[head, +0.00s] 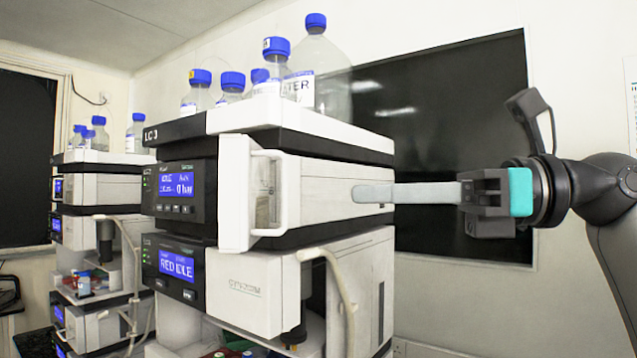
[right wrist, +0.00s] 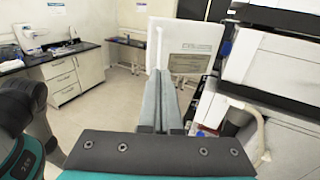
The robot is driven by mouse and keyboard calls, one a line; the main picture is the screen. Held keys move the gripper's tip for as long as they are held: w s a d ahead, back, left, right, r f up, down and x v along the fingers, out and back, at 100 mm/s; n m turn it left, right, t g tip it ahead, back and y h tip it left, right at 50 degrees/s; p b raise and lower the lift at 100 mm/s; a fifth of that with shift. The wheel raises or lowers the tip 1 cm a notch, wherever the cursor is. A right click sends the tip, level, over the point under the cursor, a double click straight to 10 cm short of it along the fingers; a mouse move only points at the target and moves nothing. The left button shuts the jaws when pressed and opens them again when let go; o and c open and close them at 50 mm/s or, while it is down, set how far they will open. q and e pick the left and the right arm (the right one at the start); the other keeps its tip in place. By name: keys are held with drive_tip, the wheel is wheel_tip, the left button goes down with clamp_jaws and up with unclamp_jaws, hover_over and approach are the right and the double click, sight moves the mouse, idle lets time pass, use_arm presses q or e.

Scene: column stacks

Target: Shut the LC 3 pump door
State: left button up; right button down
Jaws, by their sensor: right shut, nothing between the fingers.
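The LC 3 stack (head: 180,130) fills the middle of the head view. In its upper module, by the display reading 0 bar, the white pump door (head: 235,190) stands swung out from the front, with a white bar handle (head: 268,235) on it. In the right wrist view the door (right wrist: 190,45) shows as an upright white panel beyond the fingertips. My right gripper (head: 357,194) is shut and empty. Its long grey fingers point left, to the right of the door, across the module's side in the picture; whether they touch anything cannot be told. My left gripper is not in view.
Bottles with blue caps (head: 277,60) stand on top of the stack. A second stack (head: 100,190) stands at the left. The right wrist view shows open floor (right wrist: 105,95) and a bench (right wrist: 55,65).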

drive_tip(key=p, duration=0.2)
approach(244, 171)
drive_tip(key=w+a+f, duration=0.2)
drive_tip(key=w, duration=0.1)
drive_tip(key=shift+a+f, duration=0.25)
drive_tip(key=shift+a, duration=0.1)
drive_tip(key=shift+b, duration=0.3)
